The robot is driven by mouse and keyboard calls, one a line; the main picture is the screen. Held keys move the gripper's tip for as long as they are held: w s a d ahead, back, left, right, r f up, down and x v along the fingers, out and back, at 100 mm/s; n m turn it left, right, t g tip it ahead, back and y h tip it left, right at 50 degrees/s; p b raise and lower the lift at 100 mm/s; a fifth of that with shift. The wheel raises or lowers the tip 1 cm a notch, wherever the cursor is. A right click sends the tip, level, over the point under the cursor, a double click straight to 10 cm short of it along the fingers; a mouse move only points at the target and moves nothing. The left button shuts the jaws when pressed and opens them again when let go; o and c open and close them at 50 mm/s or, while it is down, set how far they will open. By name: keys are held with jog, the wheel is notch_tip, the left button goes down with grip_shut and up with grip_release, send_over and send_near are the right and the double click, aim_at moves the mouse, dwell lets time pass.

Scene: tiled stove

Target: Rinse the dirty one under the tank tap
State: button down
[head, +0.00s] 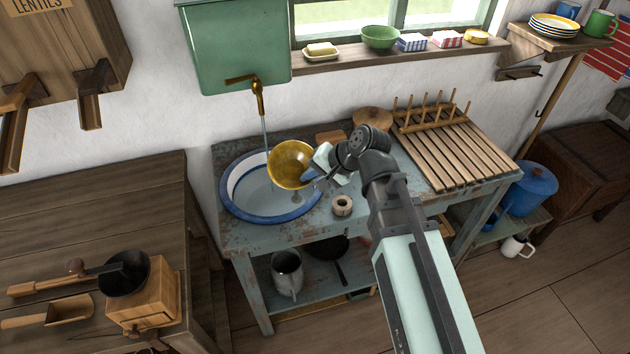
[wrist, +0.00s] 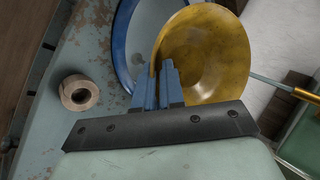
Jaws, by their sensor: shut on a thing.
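My gripper (head: 317,168) is shut on the rim of a yellow bowl (head: 290,160). It holds the bowl tilted over the right part of a blue-rimmed white basin (head: 235,208). The green tank (head: 238,50) hangs on the wall with a brass tap (head: 258,95). A thin water stream (head: 265,135) runs from the tap down to the bowl's left edge. In the wrist view my blue fingers (wrist: 160,72) pinch the bowl (wrist: 205,55), and the stream (wrist: 268,81) meets its right edge. Its inside looks mottled brownish; I cannot tell whether that is dirt.
A wooden dish rack (head: 445,150) stands right of the basin. A small roll (head: 342,205) sits at the counter's front edge. A windowsill (head: 400,57) holds a green bowl (head: 380,37) and small boxes. A coffee grinder (head: 145,290) stands on the left table.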

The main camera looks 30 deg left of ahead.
aim_at(301, 159)
jog(key=shift+w+a+f, duration=0.3)
jog(key=shift+w+a, duration=0.65)
jog(key=shift+a, duration=0.15)
jog(key=shift+w+a+f, duration=0.3)
jog(key=shift+w+a, duration=0.65)
jog(key=shift+a, duration=0.2)
jog(key=shift+w+a+f, duration=0.3)
jog(key=shift+w+a, duration=0.65)
jog(key=shift+a, duration=0.15)
jog(key=shift+d, duration=0.1)
